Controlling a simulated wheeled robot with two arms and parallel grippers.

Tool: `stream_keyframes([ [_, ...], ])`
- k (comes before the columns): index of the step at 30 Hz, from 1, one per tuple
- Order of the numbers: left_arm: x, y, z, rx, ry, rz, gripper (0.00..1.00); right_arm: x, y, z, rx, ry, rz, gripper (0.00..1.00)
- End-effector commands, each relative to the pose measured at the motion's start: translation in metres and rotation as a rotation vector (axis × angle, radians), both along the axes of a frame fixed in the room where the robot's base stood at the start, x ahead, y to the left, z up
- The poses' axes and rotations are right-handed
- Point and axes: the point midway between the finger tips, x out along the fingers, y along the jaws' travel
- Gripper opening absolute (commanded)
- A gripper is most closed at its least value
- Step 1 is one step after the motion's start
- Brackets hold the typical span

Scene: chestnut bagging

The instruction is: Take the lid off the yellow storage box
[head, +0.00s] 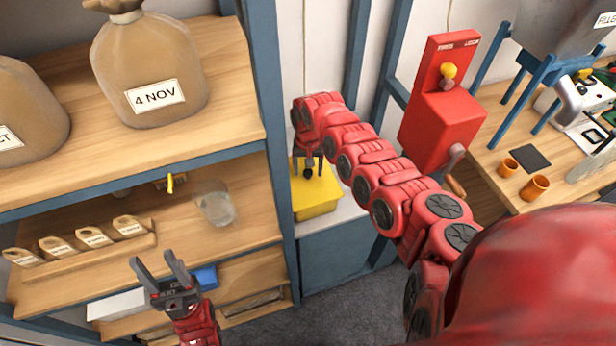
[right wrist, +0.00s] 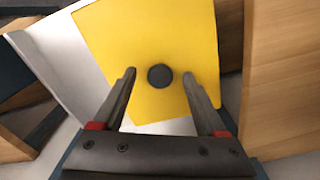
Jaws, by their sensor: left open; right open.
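The yellow storage box (head: 316,198) stands on a pale surface just right of the shelf unit in the head view. Its flat yellow lid (right wrist: 130,45) is on and fills the middle of the right wrist view. A round dark knob (right wrist: 160,76) sits on the lid. My right gripper (head: 308,172) is open above the lid, and in the right wrist view its fingers (right wrist: 160,85) lie on either side of the knob, apart from it in the picture. My left gripper (head: 163,268) is open and empty in front of the lower shelves.

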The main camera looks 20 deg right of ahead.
Motion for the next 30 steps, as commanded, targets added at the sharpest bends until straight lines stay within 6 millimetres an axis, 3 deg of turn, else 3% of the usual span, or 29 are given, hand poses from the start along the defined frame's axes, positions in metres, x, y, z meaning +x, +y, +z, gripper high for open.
stream_keyframes([
  [4,0.0,0.0,-0.0004,0.0,0.0,0.0,0.5,0.0002,0.0,0.0001,0.0,0.0,0.0,0.72],
  [16,0.0,0.0,-0.0003,0.0,0.0,0.0,0.5,0.0003,-0.0001,0.0006,0.0,0.0,0.0,0.0],
  [30,-0.0001,0.0,-0.0004,0.0,0.0,0.0,0.5,0.0005,-0.0002,0.0009,0.0,-0.001,0.0,0.0],
])
